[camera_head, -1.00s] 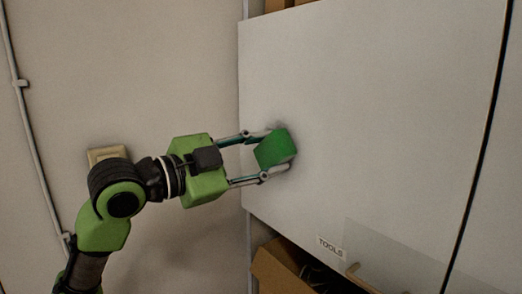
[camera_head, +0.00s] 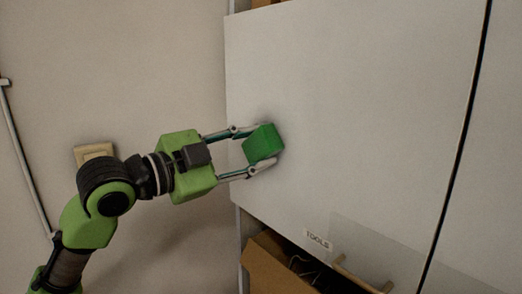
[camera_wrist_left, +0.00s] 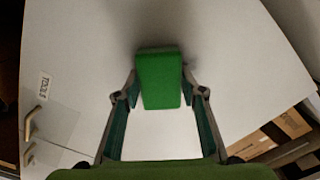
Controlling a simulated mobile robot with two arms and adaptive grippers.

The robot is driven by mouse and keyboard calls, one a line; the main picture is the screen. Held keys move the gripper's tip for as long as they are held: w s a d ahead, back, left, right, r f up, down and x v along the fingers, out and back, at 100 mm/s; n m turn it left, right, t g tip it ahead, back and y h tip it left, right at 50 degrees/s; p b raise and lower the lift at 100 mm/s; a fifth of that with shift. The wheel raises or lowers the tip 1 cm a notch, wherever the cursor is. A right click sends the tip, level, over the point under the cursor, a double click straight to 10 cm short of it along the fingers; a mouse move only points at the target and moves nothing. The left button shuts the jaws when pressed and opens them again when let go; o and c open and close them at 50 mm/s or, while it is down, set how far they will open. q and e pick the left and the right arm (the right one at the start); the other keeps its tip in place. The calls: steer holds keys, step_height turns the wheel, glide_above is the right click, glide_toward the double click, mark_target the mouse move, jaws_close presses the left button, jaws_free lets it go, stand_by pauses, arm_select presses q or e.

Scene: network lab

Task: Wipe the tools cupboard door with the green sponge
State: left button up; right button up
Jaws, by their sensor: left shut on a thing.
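The green sponge (camera_head: 263,144) is a small block held between the fingers of my left gripper (camera_head: 262,146), at the left part of the white tools cupboard door (camera_head: 350,110). In the left wrist view the sponge (camera_wrist_left: 160,78) sits between the two fingertips (camera_wrist_left: 160,85) in front of the door (camera_wrist_left: 235,70). The sponge is at the door's surface, with a soft shadow around it; whether it presses on the door I cannot tell exactly. The TOOLS label (camera_head: 318,240) is low on the door. My right gripper is not in view.
A handle (camera_head: 360,276) is at the door's lower edge. An open cardboard box (camera_head: 270,268) stands below the door. A wall switch (camera_head: 95,153) and a conduit (camera_head: 24,160) are on the wall at left. A dark gap (camera_head: 458,150) borders the door at right.

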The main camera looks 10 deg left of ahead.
mark_target(265, 138)
arm_select(q)
steer(key=shift+w+a, duration=1.5)
steer(key=shift+a, duration=0.35)
steer(key=shift+s+d+r+p, duration=0.5)
steer(key=shift+d+r+p, duration=0.2)
steer(key=shift+p, duration=0.2)
steer(key=shift+s+d+r+p, duration=0.5)
steer(key=shift+d+r+p, duration=0.15)
steer(key=shift+p, duration=0.2)
steer(key=shift+s+d, duration=0.3)
steer(key=shift+d, duration=0.05)
steer(key=shift+s+d+p, duration=0.6)
steer(key=shift+s+d, duration=0.55)
steer(key=shift+d, duration=0.3)
steer(key=shift+w+a+p, duration=0.4)
steer(key=shift+w+a, duration=0.55)
steer(key=shift+a, duration=0.3)
steer(key=shift+w+a, duration=0.45)
steer(key=shift+a, duration=0.1)
steer(key=w+a, duration=0.2)
steer(key=shift+a, duration=0.3)
